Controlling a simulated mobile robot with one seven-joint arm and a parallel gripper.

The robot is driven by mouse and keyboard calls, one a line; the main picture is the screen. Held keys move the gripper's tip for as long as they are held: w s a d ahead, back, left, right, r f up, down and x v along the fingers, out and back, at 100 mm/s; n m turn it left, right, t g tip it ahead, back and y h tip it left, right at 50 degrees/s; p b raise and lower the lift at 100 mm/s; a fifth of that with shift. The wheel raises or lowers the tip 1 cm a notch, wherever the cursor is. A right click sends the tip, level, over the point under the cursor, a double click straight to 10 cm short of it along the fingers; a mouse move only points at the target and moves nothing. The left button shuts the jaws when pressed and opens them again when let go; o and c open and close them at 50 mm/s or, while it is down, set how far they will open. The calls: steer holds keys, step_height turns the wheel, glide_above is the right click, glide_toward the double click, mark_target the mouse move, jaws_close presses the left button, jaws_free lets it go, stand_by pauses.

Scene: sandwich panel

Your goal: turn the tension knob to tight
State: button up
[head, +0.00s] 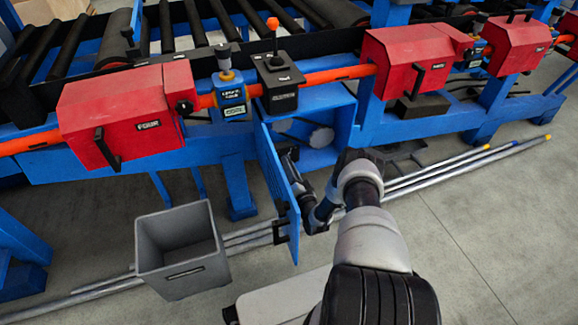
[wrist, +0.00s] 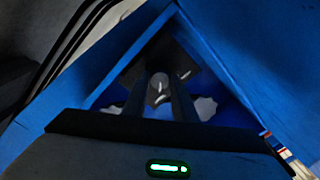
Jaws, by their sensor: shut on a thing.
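The tension knob (wrist: 159,82) appears in the wrist view as a grey round part with pale marks around it, deep inside a blue housing. My gripper (wrist: 160,96) reaches in with its two dark fingers on either side of it and is shut on it. The fingers hide part of the knob, and I cannot read its setting. In the head view my gripper (head: 290,154) is partly hidden behind the open blue door. A grey round part (head: 321,137) shows inside the open blue box (head: 345,112).
The open blue door (head: 276,185) stands close to the left of my arm. A grey bin (head: 183,250) is on the floor at lower left. Red covers (head: 120,110) and a black lever box (head: 278,83) line the rail above. Metal pipes (head: 455,165) lie on the floor.

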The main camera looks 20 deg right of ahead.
steer(key=shift+w+r, duration=0.1)
stand_by(0.4)
steer(key=o, duration=1)
steer(key=shift+o, duration=0.2)
steer(key=shift+s, duration=0.2)
